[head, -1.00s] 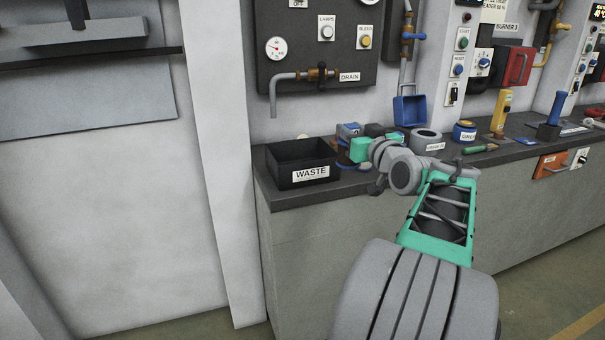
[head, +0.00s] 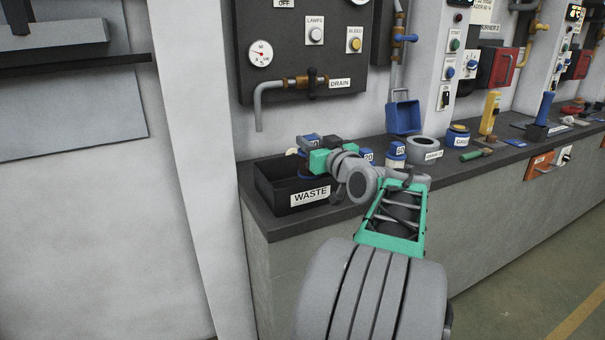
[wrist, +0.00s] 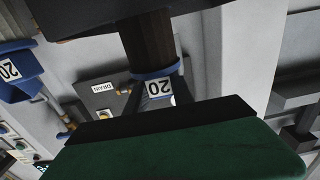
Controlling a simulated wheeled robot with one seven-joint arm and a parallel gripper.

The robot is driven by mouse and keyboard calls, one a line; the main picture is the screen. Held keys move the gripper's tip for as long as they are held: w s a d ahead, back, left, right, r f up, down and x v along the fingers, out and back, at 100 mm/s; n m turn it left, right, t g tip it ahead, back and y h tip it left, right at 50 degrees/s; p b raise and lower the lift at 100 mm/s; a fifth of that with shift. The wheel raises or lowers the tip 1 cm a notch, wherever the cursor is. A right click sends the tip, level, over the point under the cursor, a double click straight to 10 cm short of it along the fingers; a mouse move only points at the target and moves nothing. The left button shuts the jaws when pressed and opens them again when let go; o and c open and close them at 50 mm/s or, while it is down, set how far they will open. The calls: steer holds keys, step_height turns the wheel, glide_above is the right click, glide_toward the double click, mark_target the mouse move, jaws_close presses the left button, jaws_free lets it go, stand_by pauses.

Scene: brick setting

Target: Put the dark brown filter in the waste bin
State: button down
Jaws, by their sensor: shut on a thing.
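The filter shows large in the wrist view as a dark brown cylinder (wrist: 148,42) with a blue ring and a white label reading 20. My gripper (head: 318,152), with a green hand, is shut on it. In the head view only blue parts of the filter (head: 309,141) show around the hand; the rest is hidden. The waste bin (head: 311,195) is a black open box labelled WASTE at the counter's left end. My gripper and the filter overlap the bin's right part in the head view. Their exact height over it is unclear.
Right of the bin on the dark counter (head: 262,222) stand blue containers (head: 396,152), a grey ring-shaped item (head: 424,148), a blue tub (head: 457,135) and a yellow tool (head: 490,112). A DRAIN pipe (head: 259,105) hangs from the wall panel behind the bin.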

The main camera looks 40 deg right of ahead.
step_height(320, 180, down, 6)
steer(key=shift+s+d+r+b, duration=0.1)
steer(key=shift+s+d+b, duration=0.05)
steer(key=shift+b, duration=0.35)
steer(key=shift+f, duration=0.2)
steer(key=c, duration=1.1)
jaws_free()
steer(key=shift+r, duration=0.25)
steer(key=v, duration=1.2)
